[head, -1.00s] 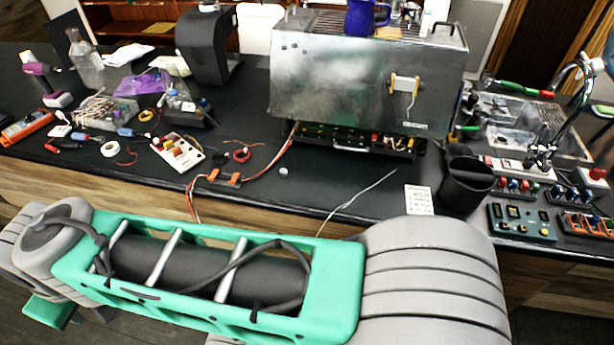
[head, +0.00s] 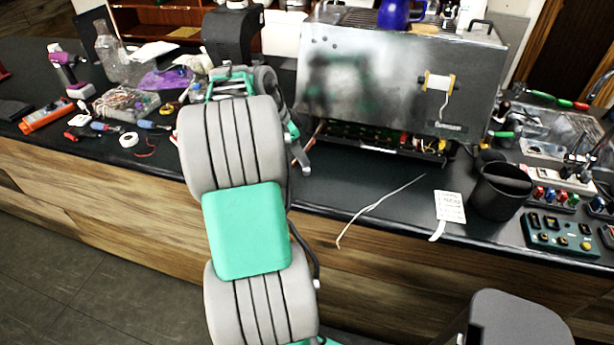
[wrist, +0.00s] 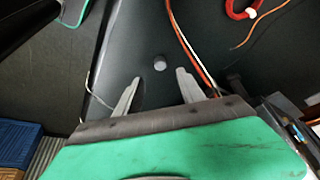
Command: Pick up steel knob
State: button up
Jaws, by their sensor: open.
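The steel knob (wrist: 160,63) is a small round grey piece on the dark worktop in the wrist view. My gripper (wrist: 159,76) is open, with two grey fingers apart. The knob shows just beyond the fingertips, roughly centred between them, and nothing is held. The height of the fingers above the worktop is hard to judge. In the head view my arm covers the knob's place on the worktop, so the knob is hidden there.
Red and white wires (wrist: 182,40) run close to the right finger. The steel brewer (head: 385,85) stands behind, its lower tray open. A loose white cable (head: 375,205), a label card (head: 450,207) and a black bin (head: 500,190) lie to the right. Tools clutter the left.

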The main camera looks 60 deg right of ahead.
aim_at(307, 169)
jog(key=p+x, duration=0.1)
jog(key=x, duration=0.5)
jog(key=shift+d+f, duration=0.1)
jog(key=shift+f, duration=0.25)
grip_shut()
